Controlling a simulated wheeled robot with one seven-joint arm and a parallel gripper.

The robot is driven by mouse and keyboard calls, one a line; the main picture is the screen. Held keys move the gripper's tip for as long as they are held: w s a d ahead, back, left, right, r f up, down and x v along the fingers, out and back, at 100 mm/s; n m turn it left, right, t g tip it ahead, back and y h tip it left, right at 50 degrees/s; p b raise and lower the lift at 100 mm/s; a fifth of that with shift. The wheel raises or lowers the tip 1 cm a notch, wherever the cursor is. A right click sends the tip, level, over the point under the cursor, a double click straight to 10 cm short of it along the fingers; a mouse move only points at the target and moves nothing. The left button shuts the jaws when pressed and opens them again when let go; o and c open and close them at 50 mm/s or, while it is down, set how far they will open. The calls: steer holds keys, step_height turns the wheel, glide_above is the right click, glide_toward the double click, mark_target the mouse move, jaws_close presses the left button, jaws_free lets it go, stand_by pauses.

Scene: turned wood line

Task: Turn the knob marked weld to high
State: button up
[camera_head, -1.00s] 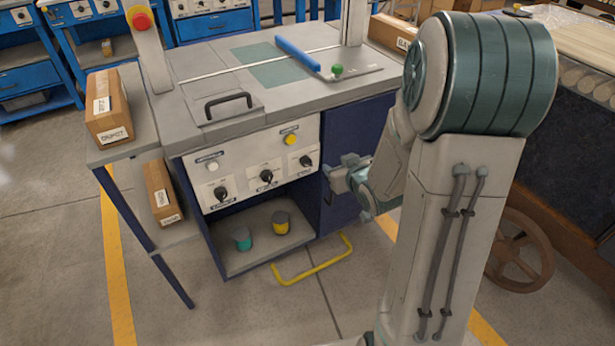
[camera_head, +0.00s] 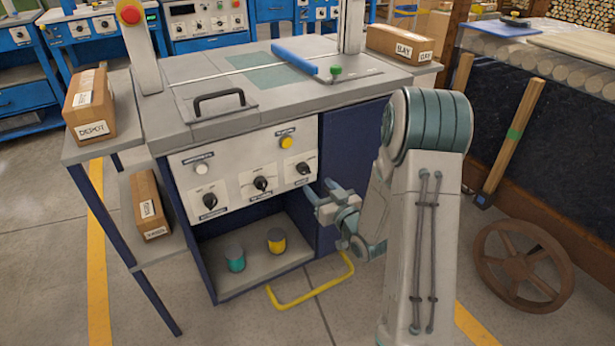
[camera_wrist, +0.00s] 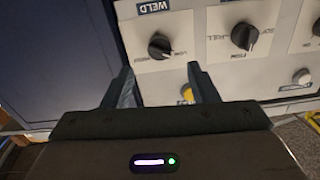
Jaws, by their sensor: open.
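The knob marked WELD (camera_wrist: 160,46) is black and round with a ridge, on a white plate in the wrist view. In the head view it is the rightmost of the three black knobs (camera_head: 303,168) on the cabinet's pale front panel. Small lettering sits beside it; its exact setting is too small to read surely. My gripper (camera_wrist: 164,86) is open and empty, its two fingers pointing toward the panel, with the knob ahead between their lines and apart from them. In the head view my gripper (camera_head: 318,194) is just right of and below the knob.
A yellow button (camera_head: 286,143) sits above the knob, and a middle knob (camera_head: 262,184) to its left. Below is an open shelf with a teal pot (camera_head: 235,258) and a yellow pot (camera_head: 276,240). A yellow floor handle (camera_head: 312,295) sticks out in front.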

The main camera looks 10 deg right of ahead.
mark_target(307, 173)
steer(key=b+x, duration=0.1)
steer(key=x, duration=0.6)
steer(key=shift+w, duration=0.15)
steer(key=c, duration=1)
